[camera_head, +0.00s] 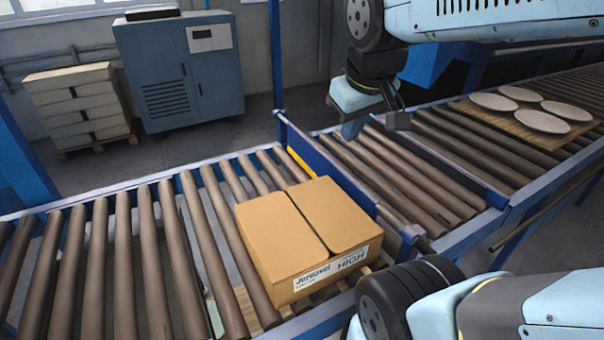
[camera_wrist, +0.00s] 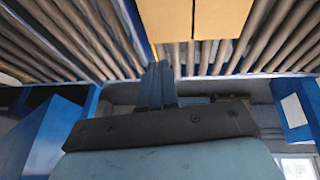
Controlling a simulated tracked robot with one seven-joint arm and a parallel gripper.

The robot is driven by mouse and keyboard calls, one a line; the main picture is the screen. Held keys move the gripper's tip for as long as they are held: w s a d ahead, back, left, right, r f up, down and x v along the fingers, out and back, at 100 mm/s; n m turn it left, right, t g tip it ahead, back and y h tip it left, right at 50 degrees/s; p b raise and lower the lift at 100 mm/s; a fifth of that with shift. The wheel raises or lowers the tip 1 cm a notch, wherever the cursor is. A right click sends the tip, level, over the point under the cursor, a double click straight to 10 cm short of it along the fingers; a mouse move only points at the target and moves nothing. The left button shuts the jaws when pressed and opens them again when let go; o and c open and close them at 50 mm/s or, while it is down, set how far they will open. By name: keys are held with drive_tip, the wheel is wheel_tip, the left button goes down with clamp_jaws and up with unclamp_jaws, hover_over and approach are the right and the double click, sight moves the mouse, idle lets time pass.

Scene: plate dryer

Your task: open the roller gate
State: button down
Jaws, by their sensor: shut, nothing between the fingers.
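The roller gate (camera_head: 335,175) is a low blue panel standing across the roller conveyor, just right of a cardboard box (camera_head: 310,230). It looks upright and closed across the line. My gripper (camera_head: 352,130) is above the far side of the conveyor, to the right of the gate's far end, and appears apart from it. In the wrist view my gripper (camera_wrist: 158,75) is shut, its blue fingers together and empty. The cardboard box (camera_wrist: 195,18) shows at the top of that view. I cannot tell the gate's latch or handle.
Plates (camera_head: 541,121) lie on a wooden board on the right conveyor section. A blue upright post (camera_head: 276,60) rises at the gate's far end. The left rollers (camera_head: 120,260) are clear.

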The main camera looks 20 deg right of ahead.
drive_tip(key=w+a+f+n+g+h, duration=0.1)
drive_tip(key=w+f+n+g+h, duration=0.15)
drive_tip(key=w+f+n, duration=0.45)
drive_tip(key=w+a+f+n+g+h, duration=0.1)
drive_tip(key=w+f+n+g+h, duration=0.15)
drive_tip(key=w+n, duration=0.8)
drive_tip(key=w+a+f+n+h, duration=0.1)
drive_tip(key=w+a+f+n, duration=0.1)
drive_tip(key=f+n, duration=0.3)
drive_tip(key=w+a+f+n+t+h, duration=0.1)
drive_tip(key=w+a+f+n, duration=0.2)
drive_tip(key=f+n, duration=0.3)
drive_tip(key=w+a+f+n+t+h, duration=0.1)
drive_tip(key=w+a+f+n, duration=0.1)
drive_tip(key=w+f+n, duration=0.2)
wheel_tip(320, 180, down, 2)
drive_tip(key=shift+w+a+f+n+h, duration=0.1)
drive_tip(key=shift+n+h, duration=0.05)
drive_tip(key=shift+n, duration=0.75)
drive_tip(key=shift+w+a+f+n+h, duration=0.1)
drive_tip(key=shift+n+h, duration=0.05)
drive_tip(key=shift+n, duration=0.7)
drive_tip(key=shift+d+f, duration=0.1)
drive_tip(key=shift+d, duration=0.05)
drive_tip(key=x, duration=1)
drive_tip(key=shift+w+d, duration=0.2)
drive_tip(key=shift+d, duration=1)
drive_tip(key=shift+w+d, duration=0.15)
drive_tip(key=shift+d, duration=0.5)
